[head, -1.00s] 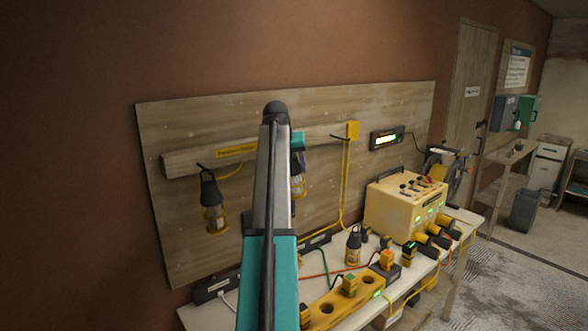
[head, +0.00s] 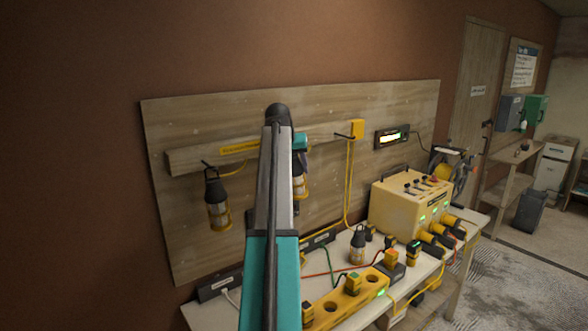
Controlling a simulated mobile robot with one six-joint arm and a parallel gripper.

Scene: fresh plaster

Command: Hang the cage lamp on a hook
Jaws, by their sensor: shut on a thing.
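My arm rises through the middle of the view and hides most of my gripper (head: 300,161), of which only a sliver shows right of the arm. A yellow-and-black cage lamp (head: 300,185) shows partly just below it, upright in front of the board, and my gripper is shut on it. Whether this lamp touches a hook is hidden. A second cage lamp (head: 218,205) hangs from the left hook (head: 207,164) on the wooden rail (head: 188,161). A third cage lamp (head: 357,246) stands on the bench. The right hook (head: 343,135) sticks out near a yellow box.
Yellow cables (head: 348,190) hang below the yellow box (head: 357,129). The bench (head: 215,312) carries a yellow power unit (head: 392,208), a yellow charging rack (head: 325,314) and several batteries. A small display (head: 391,137) is on the board (head: 165,120).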

